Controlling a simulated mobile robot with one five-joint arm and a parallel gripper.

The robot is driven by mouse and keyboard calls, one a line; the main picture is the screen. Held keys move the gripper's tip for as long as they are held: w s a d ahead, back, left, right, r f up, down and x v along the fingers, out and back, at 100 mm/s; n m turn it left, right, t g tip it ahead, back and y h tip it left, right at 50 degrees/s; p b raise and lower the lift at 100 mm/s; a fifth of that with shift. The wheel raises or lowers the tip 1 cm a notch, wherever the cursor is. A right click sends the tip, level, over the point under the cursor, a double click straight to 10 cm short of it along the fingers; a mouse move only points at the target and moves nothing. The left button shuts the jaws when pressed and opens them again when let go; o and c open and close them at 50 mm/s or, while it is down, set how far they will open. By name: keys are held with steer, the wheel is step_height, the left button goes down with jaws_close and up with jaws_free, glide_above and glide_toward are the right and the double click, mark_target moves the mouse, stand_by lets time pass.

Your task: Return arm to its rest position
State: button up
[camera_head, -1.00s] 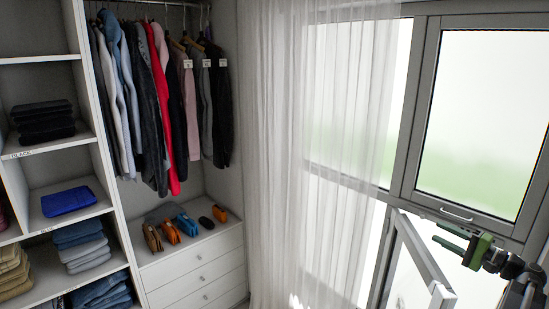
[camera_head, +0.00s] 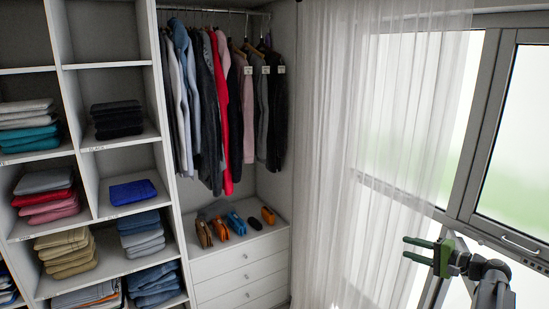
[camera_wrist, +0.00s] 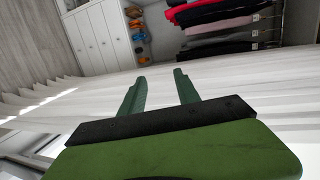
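My gripper (camera_head: 418,250) is at the lower right in the head view, held up in front of the sheer curtain and window. Its two green fingers point left and are apart, with nothing between them. In the wrist view my gripper (camera_wrist: 160,82) also shows with its fingers spread and empty. The wrist view is turned on its side, with the curtain close around the fingers. I cannot tell whether the fingers touch the curtain.
Cubby shelving (camera_head: 108,65) with folded clothes stands at the left. Clothes hang from a rail (camera_head: 215,11) above a white drawer unit (camera_head: 243,262) with several small items on top. A sheer curtain (camera_head: 375,130) and a window (camera_head: 515,150) fill the right side.

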steer(key=s+a+f+n+g+b, duration=0.1)
steer(key=a+f+n+g, duration=0.25)
steer(key=a+f, duration=0.45)
steer(key=a+f+n+g+b, duration=0.15)
steer(key=a+f+g, duration=0.25)
steer(key=a, duration=0.9)
steer(key=s+a+f+n+g+h, duration=0.5)
steer(key=s+a+f+h, duration=0.3)
steer(key=a, duration=0.5)
steer(key=shift+s+a+f+n+h+b, duration=0.3)
steer(key=shift+s+f+n, duration=0.5)
steer(key=shift+s, duration=0.45)
steer(key=shift+d, duration=0.15)
steer(key=shift+f, duration=0.1)
step_height(320, 180, down, 6)
steer(key=b, duration=0.5)
steer(key=shift+r+b, duration=0.25)
steer(key=shift+b, duration=0.1)
steer(key=shift+d, duration=0.1)
